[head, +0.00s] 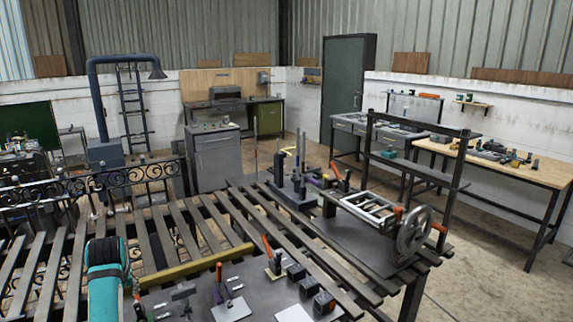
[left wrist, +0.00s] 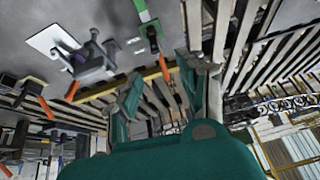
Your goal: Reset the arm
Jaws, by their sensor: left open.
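My left arm (head: 106,280), teal with a dark band, rises at the lower left of the head view, beside the slatted workbench (head: 200,232). Its fingertips cannot be made out there. In the left wrist view my left gripper (left wrist: 166,88) has its two teal and grey fingers spread apart with nothing between them. Bench slats and a yellow bar (left wrist: 110,88) show behind the fingers, apart from them as far as I can tell. A black scroll gate panel (head: 85,192) stands at the left in the head view. My right gripper is in neither view.
The dark plate near the bench front carries orange-handled clamps (head: 268,258), small dark blocks (head: 297,272) and a white sheet. A fixture with a handwheel (head: 414,231) stands at the bench's right. A wooden table (head: 500,166) and open floor (head: 480,265) lie farther right.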

